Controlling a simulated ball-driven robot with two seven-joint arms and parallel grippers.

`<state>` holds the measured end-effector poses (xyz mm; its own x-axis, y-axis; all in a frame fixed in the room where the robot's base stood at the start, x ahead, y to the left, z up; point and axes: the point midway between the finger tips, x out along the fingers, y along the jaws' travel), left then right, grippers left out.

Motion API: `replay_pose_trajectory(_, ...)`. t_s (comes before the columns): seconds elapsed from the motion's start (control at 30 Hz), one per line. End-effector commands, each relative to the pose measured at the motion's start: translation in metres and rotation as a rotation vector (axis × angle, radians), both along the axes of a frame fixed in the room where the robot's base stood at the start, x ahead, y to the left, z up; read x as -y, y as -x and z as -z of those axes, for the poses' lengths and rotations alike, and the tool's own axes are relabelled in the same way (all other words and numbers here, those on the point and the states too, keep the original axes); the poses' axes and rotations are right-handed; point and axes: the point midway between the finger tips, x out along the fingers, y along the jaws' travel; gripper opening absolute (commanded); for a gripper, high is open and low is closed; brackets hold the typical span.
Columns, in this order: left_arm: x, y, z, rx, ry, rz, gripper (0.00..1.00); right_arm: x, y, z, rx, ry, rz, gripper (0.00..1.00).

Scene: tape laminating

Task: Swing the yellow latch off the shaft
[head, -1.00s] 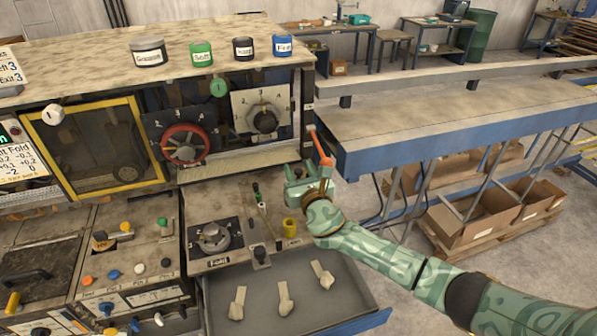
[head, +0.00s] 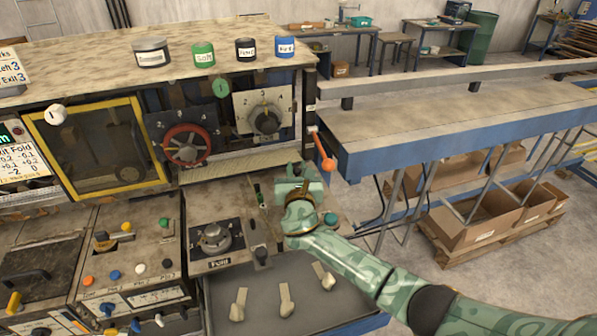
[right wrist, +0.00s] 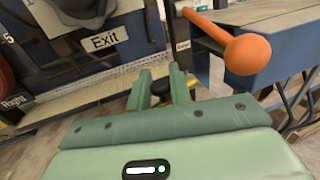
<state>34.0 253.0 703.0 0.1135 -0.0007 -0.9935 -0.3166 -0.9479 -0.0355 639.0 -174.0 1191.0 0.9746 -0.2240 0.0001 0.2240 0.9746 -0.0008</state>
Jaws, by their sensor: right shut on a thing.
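My right gripper (head: 296,168) is over the right end of the machine's lower deck, beside the orange lever. In the right wrist view its two green fingers (right wrist: 160,90) stand close together, with a small dark rounded thing (right wrist: 160,87) between them. The jaws are shut on it; I cannot tell what part it is. No yellow latch shows clearly now; the deck around the shaft is covered by my gripper and forearm. My left gripper is not in view.
The orange lever (head: 325,150) hangs just right of my gripper; its ball also shows large in the wrist view (right wrist: 247,54). An open drawer (head: 260,298) with several pale pieces lies below. A dial (head: 265,119) and red handwheel (head: 187,145) are on the upright panel.

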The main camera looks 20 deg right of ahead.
Motion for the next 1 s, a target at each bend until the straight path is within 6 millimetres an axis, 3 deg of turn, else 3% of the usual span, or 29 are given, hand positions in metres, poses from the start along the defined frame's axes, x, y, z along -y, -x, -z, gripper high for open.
replay_pose_trajectory(0.2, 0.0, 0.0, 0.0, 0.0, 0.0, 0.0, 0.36, 0.0, 0.0, -0.001, 0.001, 0.0, -0.002, 0.0)
replay_pose_trajectory(0.23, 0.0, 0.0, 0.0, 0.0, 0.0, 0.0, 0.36, 0.0, 0.0, -0.001, 0.001, 0.0, -0.002, 0.29)
replay_pose_trajectory(0.27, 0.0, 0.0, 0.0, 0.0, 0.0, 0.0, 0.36, 0.0, 0.0, -0.001, 0.001, 0.0, -0.002, 0.38)
replay_pose_trajectory(0.67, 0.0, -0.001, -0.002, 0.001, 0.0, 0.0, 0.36, -0.002, 0.007, 0.0, -0.001, 0.0, -0.004, 0.39)
replay_pose_trajectory(0.77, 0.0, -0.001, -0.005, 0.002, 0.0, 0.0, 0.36, -0.006, 0.024, 0.0, -0.002, -0.003, -0.005, 0.39)
replay_pose_trajectory(1.0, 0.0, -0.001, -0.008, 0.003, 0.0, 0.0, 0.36, -0.02, 0.088, 0.001, -0.002, -0.004, -0.005, 0.39)
